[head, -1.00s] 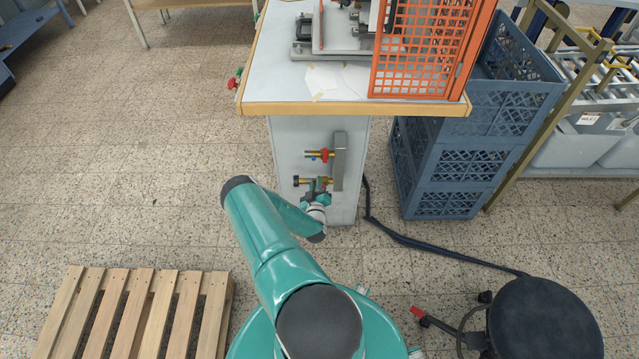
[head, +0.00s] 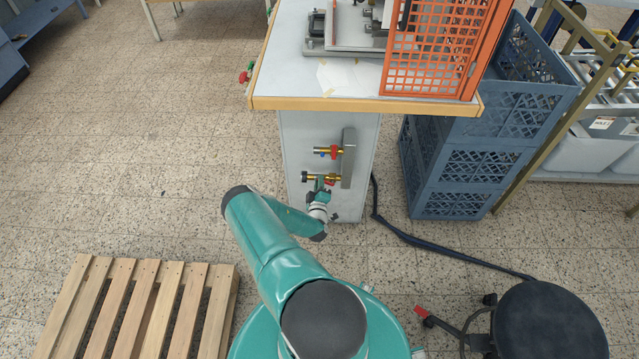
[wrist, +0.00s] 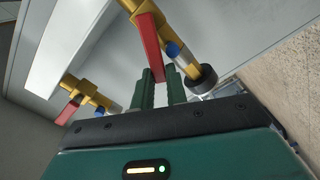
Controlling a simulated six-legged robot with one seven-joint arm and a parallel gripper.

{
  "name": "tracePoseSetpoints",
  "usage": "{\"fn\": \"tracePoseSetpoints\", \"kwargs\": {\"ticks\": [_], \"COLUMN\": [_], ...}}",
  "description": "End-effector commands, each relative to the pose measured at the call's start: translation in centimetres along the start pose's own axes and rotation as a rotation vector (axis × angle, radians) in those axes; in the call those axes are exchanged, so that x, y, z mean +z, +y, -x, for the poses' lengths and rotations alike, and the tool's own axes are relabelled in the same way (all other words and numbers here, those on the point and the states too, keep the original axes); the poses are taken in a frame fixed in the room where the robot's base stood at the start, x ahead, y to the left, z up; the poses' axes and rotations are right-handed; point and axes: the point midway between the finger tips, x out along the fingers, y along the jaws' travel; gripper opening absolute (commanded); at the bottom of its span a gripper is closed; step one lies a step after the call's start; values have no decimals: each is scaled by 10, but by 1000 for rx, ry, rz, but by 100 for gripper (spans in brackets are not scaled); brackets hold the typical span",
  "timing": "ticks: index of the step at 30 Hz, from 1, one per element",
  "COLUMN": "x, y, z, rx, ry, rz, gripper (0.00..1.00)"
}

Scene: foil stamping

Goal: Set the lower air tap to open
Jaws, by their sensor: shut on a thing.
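The lower air tap (head: 312,177) is a brass valve with a black end cap, low on the grey cabinet side. In the wrist view, its brass pipe (wrist: 179,27) runs diagonally to the black cap (wrist: 202,79). Its red lever (wrist: 150,42) points down between my fingers, at a slant to the pipe. My gripper (wrist: 160,92) has its two green fingers closed on the lever's end. In the head view my gripper (head: 319,186) is small, just below the tap. The upper tap (head: 328,151) has a red handle and also shows in the wrist view (wrist: 88,93).
Both taps branch from a grey manifold bar (head: 348,158). The table top (head: 290,60) overhangs them. A blue crate stack (head: 450,190) stands right, a black stool (head: 548,322) front right, a wooden pallet (head: 140,310) front left. A dark hose (head: 440,250) crosses the floor.

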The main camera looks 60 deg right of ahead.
Motion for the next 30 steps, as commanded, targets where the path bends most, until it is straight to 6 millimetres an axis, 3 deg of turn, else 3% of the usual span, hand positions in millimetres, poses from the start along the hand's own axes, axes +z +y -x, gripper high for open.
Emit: {"fn": "tracePoseSetpoints", "kwargs": {"ticks": [6, 7, 10, 22, 30], "x": [0, 0, 0, 0, 0], "y": [0, 0, 0, 0, -1], "z": [0, 0, 0, 8, 58], "rx": [0, 0, 0, -1, -4], "ry": [1, 1, 0, -1, 0], "rz": [-1, -1, -2, -2, 0], "gripper": [0, 18, 36, 36, 36]}}
